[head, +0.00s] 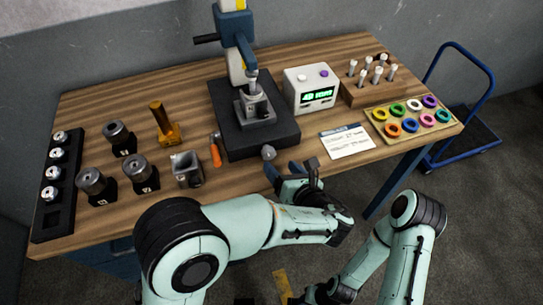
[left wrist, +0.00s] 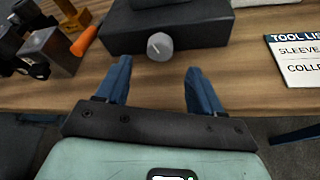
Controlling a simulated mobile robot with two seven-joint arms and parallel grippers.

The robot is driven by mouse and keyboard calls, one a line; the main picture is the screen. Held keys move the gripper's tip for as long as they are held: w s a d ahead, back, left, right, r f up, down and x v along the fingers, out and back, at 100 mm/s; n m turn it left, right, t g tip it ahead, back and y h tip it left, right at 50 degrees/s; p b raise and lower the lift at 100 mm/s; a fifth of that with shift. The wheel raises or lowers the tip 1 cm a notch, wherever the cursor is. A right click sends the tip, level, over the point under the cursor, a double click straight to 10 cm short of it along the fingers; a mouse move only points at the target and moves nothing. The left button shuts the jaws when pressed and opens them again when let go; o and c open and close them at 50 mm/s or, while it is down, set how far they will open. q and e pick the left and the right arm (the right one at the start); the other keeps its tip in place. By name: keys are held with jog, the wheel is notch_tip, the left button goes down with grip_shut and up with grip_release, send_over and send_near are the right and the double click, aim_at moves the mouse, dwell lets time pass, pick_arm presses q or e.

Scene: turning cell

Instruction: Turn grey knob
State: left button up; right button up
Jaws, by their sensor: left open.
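The grey knob (head: 268,152) sits on the front side of the dark base (head: 286,131) of the press. My left gripper (head: 284,171) is open, with blue fingers just in front of the knob. In the left wrist view its fingertips (left wrist: 156,65) point at the knob, one to each side and short of it, with nothing between them. My right arm shows at the lower right of the head view; whether its gripper is open or shut is unclear.
The tool list card (head: 347,141) lies to the right. A ring tray (head: 446,128) is farther right. The table's front edge is close under my left gripper.

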aim_at(270, 156)
pick_arm(q)
jog(key=x, duration=0.6)
jog(key=shift+w+a+f, duration=0.1)
jog(key=shift+w, duration=0.15)
jog(key=c, duration=1.1)
jog(key=shift+o, duration=0.2)
